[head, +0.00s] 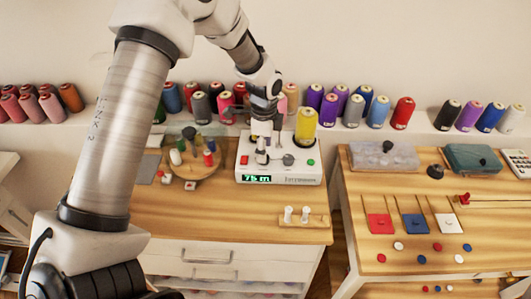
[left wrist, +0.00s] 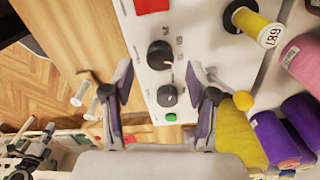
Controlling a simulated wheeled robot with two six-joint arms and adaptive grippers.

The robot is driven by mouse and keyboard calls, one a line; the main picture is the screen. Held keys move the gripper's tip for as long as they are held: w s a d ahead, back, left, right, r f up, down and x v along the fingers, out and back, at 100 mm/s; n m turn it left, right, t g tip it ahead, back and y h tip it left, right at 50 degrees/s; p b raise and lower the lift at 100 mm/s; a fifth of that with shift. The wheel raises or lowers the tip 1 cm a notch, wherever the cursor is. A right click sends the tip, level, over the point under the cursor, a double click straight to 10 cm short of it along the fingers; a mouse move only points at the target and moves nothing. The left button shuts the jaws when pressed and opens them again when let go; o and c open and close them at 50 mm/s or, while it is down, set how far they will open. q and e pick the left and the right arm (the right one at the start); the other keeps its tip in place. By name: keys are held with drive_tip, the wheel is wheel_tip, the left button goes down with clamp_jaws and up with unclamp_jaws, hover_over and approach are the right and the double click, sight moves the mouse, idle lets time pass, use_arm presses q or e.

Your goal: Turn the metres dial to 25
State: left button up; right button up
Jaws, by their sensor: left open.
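The white winding machine (head: 300,177) stands on the wooden table, its green display (head: 257,178) reading about 75 m. In the left wrist view its face carries a larger black dial (left wrist: 160,55) with numbers around it and a smaller black dial (left wrist: 168,95) near the green button (left wrist: 171,117). I cannot read which one is the metres dial. My left gripper (head: 269,148) is over the machine, pointing down. In the left wrist view its open fingers (left wrist: 162,82) are on either side of the dial area, holding nothing. My right gripper is not in view.
A yellow spool (head: 306,126) stands on the machine, close to my left gripper. A round wooden stand (head: 198,168) with small spools is on the left. Two white pegs on a wooden base (head: 303,219) are in front. Thread cones line the back shelf.

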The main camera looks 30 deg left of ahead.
use_arm(q)
wheel_tip(320, 180, down, 3)
drive_tip(key=shift+r, duration=0.1)
clamp_jaws()
drive_tip(key=shift+n+p, duration=0.35)
drive_tip(key=shift+n, duration=0.05)
drive_tip(key=n+p, duration=0.2)
drive_tip(key=n, duration=0.1)
drive_tip(key=n+p, duration=0.1)
drive_tip(key=n, duration=0.3)
drive_tip(key=shift+n+p, duration=0.4)
drive_tip(key=n+p, duration=0.2)
drive_tip(key=n, duration=0.3)
drive_tip(key=shift+n+p, duration=0.75)
drive_tip(key=shift+n, duration=1.35)
